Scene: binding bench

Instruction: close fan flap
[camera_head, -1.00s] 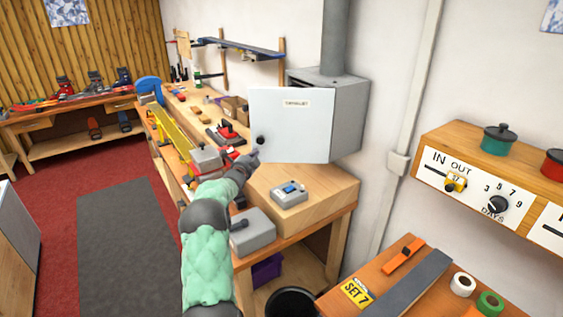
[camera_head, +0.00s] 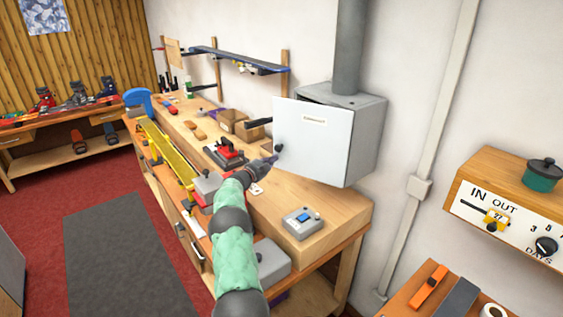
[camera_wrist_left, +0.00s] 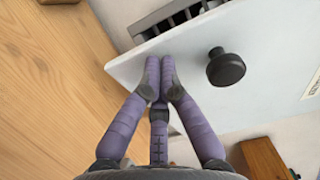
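The fan flap (camera_head: 315,145) is a pale hinged panel with a small label and a black knob (camera_head: 279,148), on the front of a grey box. It stands ajar, its left edge away from the box. In the left wrist view the flap (camera_wrist_left: 270,85) fills the upper right, with the knob (camera_wrist_left: 226,67) right of my fingers. My left gripper (camera_head: 272,161) is at the flap's lower left edge, below the knob. In the left wrist view its fingertips (camera_wrist_left: 160,62) are together and empty, overlapping the flap's face; contact cannot be told. My right gripper is out of view.
The grey box (camera_head: 368,130) has a duct rising from it and stands at the back of the wooden bench (camera_head: 335,212). A grey device (camera_head: 302,222) and a red-black tool (camera_head: 226,154) are on the bench. A dark slatted grille (camera_wrist_left: 178,18) shows behind the flap.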

